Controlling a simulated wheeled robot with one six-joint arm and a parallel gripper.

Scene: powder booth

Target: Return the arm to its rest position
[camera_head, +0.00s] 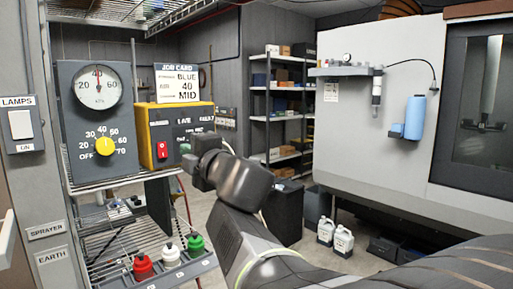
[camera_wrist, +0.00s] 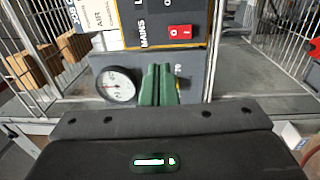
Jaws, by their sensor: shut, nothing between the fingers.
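My gripper (camera_wrist: 160,70) shows in the wrist view as two green fingers pressed together with nothing between them. Behind the fingers are a round white gauge (camera_wrist: 118,84) and a red rocker switch (camera_wrist: 180,31). In the head view my dark arm reaches up from the bottom right, bent, with its wrist just right of the yellow control box (camera_head: 176,134). The red switch (camera_head: 161,150) on that box is clear of the arm. The fingertips are hard to make out in the head view.
A grey panel (camera_head: 71,122) with a dial and yellow knob (camera_head: 105,146) stands left of the box. Red, white and green capped bottles (camera_head: 171,252) sit on the wire shelf below. A shelving rack (camera_head: 258,105) and a large grey machine (camera_head: 390,135) stand behind. White jugs (camera_head: 342,241) stand on the floor.

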